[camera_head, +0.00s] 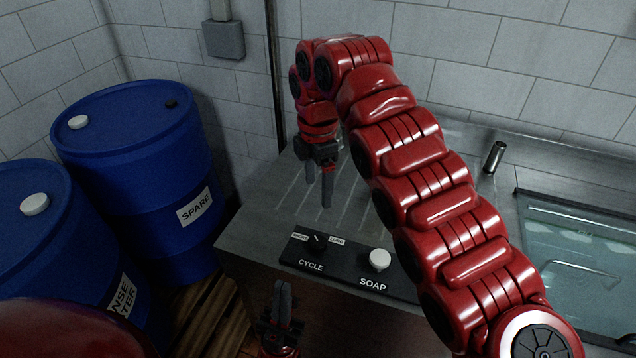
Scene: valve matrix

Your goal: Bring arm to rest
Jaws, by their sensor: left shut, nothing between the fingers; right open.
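My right arm (420,170) is red and reaches from the lower right up and over the metal counter, bending down at its far end. My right gripper (319,193) hangs from it with dark fingers pointing down, open and empty above the counter's left part. My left gripper (283,290) is low in the picture, in front of the control panel. Its dark fingers point up, shut together with nothing between them. Part of my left arm (65,332) shows at the bottom left; the link between it and the gripper is out of view.
The metal counter (262,215) carries a black panel (340,275) with a CYCLE knob (317,241) and a white SOAP knob (379,260). A glass-covered basin (585,255) and a small cylinder (494,157) lie right. Blue drums (130,150) stand left on a wooden pallet (215,310).

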